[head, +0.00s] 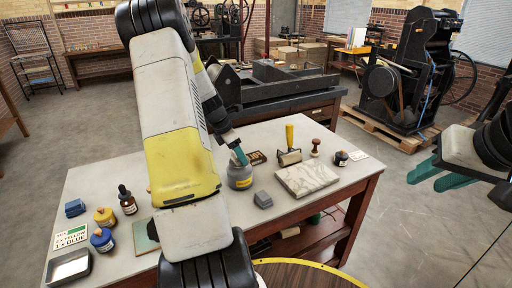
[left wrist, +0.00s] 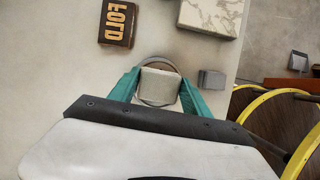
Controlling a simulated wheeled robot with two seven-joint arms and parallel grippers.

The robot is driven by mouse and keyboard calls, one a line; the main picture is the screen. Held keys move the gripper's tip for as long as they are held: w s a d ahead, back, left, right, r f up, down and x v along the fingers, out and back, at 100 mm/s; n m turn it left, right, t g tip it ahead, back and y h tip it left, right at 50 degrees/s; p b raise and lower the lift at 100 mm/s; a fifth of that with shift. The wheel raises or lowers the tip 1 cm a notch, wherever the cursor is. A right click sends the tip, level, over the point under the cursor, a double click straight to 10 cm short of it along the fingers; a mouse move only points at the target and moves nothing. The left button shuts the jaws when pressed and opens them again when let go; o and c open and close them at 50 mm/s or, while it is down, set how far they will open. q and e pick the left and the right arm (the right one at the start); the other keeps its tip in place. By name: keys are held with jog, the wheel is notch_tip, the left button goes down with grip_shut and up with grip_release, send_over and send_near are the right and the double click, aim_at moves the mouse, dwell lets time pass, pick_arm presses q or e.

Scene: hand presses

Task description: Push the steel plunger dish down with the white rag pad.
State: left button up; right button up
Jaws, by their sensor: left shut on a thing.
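The plunger can (head: 240,178), a grey metal can with a yellow label, stands on the table. Its steel dish rim shows as a round edge (left wrist: 158,61) in the left wrist view. My left gripper (head: 238,156) is directly above the can. In the left wrist view, my left gripper (left wrist: 158,88) is shut on the white rag pad (left wrist: 160,85), a pale block between teal fingers. The pad covers the middle of the dish; I cannot tell whether they touch. My right gripper (head: 440,173) is empty, teal fingers apart, off the table's right side.
Close to the can are a grey block (head: 263,199), a marble slab (head: 306,179), a yellow-handled roller (head: 289,148) and a dark type block (left wrist: 117,23). Bottles (head: 127,200) and a metal tray (head: 69,266) stand at the left. My left arm hides the table's middle.

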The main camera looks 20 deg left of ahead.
pick_arm(q)
jog(key=shift+f, duration=0.1)
dwell(0.4)
jog(key=shift+r, duration=3.55)
